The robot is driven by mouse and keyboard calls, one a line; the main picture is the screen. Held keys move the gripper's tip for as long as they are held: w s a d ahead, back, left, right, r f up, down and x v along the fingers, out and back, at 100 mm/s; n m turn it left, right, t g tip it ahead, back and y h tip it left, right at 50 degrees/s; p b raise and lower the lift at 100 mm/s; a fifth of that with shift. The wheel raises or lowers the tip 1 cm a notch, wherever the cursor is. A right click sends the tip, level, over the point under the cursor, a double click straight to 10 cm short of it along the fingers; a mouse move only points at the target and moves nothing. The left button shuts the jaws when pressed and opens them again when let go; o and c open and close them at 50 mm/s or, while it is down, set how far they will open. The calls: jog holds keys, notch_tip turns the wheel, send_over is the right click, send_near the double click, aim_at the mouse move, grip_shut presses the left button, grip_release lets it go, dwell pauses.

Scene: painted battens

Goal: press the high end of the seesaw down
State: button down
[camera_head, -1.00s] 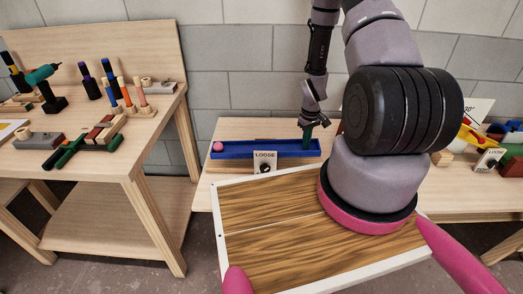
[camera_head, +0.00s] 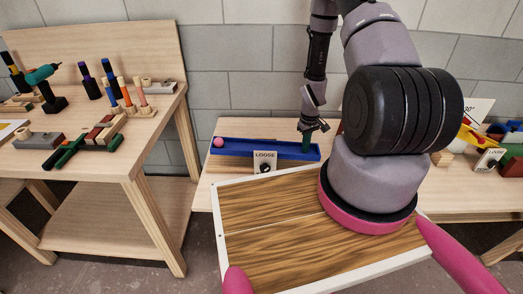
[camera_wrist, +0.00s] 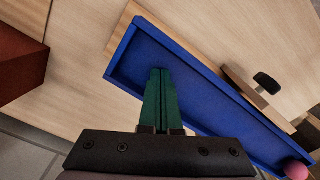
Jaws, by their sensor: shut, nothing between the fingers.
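A pink ball (camera_head: 218,142) lies at the left end. My gripper (camera_head: 306,150) points down into the trough near its right end, with its green fingers shut and empty. The wrist view shows the fingertips (camera_wrist: 160,72) inside the blue trough (camera_wrist: 205,95) near one end; they seem to touch its floor. The ball (camera_wrist: 296,170) shows at the far end there.
A sign reading LOOSE (camera_head: 265,157) with a black knob stands in front of the trough. A wood-grain board with a white rim (camera_head: 222,240) lies nearer. A red-brown block (camera_wrist: 20,62) is near the trough's end. A tool bench (camera_head: 150,150) stands left.

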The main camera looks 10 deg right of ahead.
jog(key=shift+f, duration=0.95)
jog(key=shift+r, duration=0.15)
dwell(0.3)
notch_tip(320, 180, up, 12)
dwell(1.6)
dwell(0.3)
jog(key=s+a+r+m+t, duration=0.1)
jog(key=a+r+m+t, duration=0.15)
jog(key=r, duration=1.25)
jog(key=a+r+m+t, duration=0.1)
jog(key=a+r, duration=0.2)
jog(key=r, duration=1.1)
jog(key=s+a+r+m+t+y, duration=0.1)
jog(key=s+a+r, duration=0.3)
jog(key=s+r, duration=0.4)
jog(key=s+a+r+m+t+y, duration=0.1)
jog(key=s+a+r, duration=0.3)
jog(key=s+r, duration=0.5)
jog(key=shift+s+r+m+t, duration=0.3)
jog(key=shift+s+m+t, duration=0.45)
jog(key=shift+s+t, duration=0.1)
